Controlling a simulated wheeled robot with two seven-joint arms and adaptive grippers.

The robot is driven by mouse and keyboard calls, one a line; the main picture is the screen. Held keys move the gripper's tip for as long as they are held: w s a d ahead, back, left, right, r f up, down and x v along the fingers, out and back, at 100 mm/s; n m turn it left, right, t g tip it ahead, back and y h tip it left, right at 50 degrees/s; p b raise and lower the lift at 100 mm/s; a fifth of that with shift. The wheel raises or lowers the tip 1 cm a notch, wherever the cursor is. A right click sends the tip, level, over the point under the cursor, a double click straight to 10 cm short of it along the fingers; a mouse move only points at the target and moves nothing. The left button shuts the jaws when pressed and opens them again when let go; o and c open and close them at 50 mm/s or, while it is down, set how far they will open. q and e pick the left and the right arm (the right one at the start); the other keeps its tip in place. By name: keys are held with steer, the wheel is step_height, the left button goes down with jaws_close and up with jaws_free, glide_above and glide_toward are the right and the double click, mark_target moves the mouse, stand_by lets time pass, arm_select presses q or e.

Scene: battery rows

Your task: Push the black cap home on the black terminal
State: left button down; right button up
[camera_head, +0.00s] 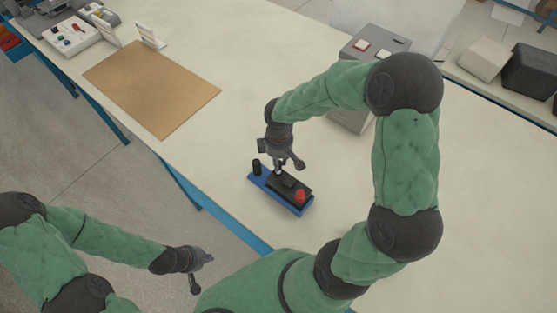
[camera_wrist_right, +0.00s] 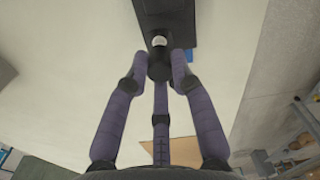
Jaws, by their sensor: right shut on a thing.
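In the right wrist view, the black cap (camera_wrist_right: 160,69) is a short dark cylinder between the fingertips of my right gripper (camera_wrist_right: 159,66), which is shut on it. A pale, silvery terminal (camera_wrist_right: 158,40) shows just beyond it on the black battery (camera_wrist_right: 170,14). In the head view, my right gripper (camera_head: 281,164) points down over the far end of the battery (camera_head: 286,184), its fingers hiding the contact. A black cylinder (camera_head: 256,167) shows at the tray's left end; I cannot tell if it is the gripped cap. My left gripper (camera_head: 199,270) is empty, fingers apart, off the table.
The battery lies in a blue tray (camera_head: 264,184) near the table's front edge, with a red cap (camera_head: 300,195) at its near end. A brown board (camera_head: 150,88) lies at left. A grey box (camera_head: 372,43) stands behind my right arm. The table between is clear.

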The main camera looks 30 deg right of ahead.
steer(key=shift+f+b, duration=1.1)
steer(key=shift+f, duration=0.35)
stand_by(1.6)
steer(key=o, duration=1.3)
steer(key=shift+o, duration=0.2)
steer(key=shift+r, duration=0.1)
steer(key=shift+r+p, duration=2.9)
steer(key=shift+r, duration=0.55)
